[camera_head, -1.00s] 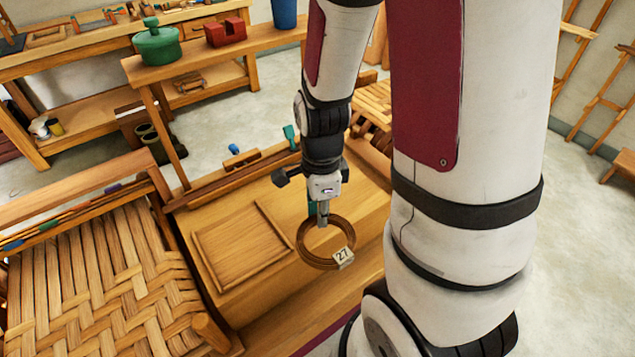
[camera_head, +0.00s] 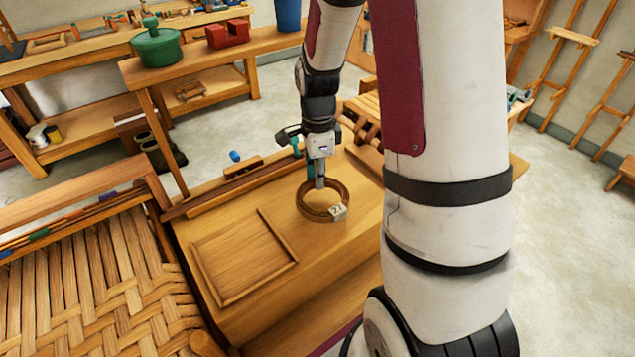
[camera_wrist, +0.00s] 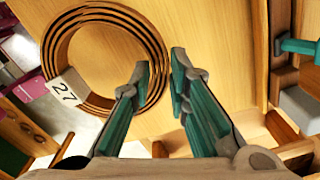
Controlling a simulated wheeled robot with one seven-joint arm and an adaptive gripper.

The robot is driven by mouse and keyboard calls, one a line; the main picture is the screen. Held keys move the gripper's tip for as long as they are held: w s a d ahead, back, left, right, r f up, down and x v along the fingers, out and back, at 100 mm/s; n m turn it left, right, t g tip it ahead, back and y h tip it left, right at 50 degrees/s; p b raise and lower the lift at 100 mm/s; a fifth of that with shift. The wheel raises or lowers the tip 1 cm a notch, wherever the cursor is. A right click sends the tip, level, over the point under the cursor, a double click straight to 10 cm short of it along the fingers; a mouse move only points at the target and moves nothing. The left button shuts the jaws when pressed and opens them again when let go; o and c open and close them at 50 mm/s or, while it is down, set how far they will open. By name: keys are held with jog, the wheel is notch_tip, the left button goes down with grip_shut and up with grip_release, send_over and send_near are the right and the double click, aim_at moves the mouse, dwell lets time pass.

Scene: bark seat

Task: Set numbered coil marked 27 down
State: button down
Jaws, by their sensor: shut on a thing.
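The brown ring-shaped coil (camera_head: 318,217) has a pale tag reading 27 (camera_head: 338,211). In the head view it appears at or just over the wooden bench top (camera_head: 352,232), right of the low-rimmed wooden tray (camera_head: 245,260). I cannot tell whether its underside touches the wood. My gripper (camera_head: 320,184) points down at the coil's far side. In the wrist view the coil (camera_wrist: 100,12) lies roughly flat to the camera, with the rim's right side between the two teal fingers of my gripper (camera_wrist: 159,60). The tag (camera_wrist: 66,90) faces up, clear of the fingers.
A woven seat (camera_head: 90,285) stands to the left. A small wooden tool (camera_head: 243,166) and a blue item (camera_head: 234,156) lie at the bench's back. A shelf behind holds a green pot (camera_head: 157,46) and a red block (camera_head: 227,34). The tray is empty.

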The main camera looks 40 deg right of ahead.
jog(key=shift+w+d+f, duration=0.1)
jog(key=shift+w+d, duration=0.15)
jog(key=shift+w, duration=0.15)
jog(key=shift+f, duration=1.7)
jog(key=shift+f, duration=0.15)
jog(key=c, duration=1.5)
grip_release()
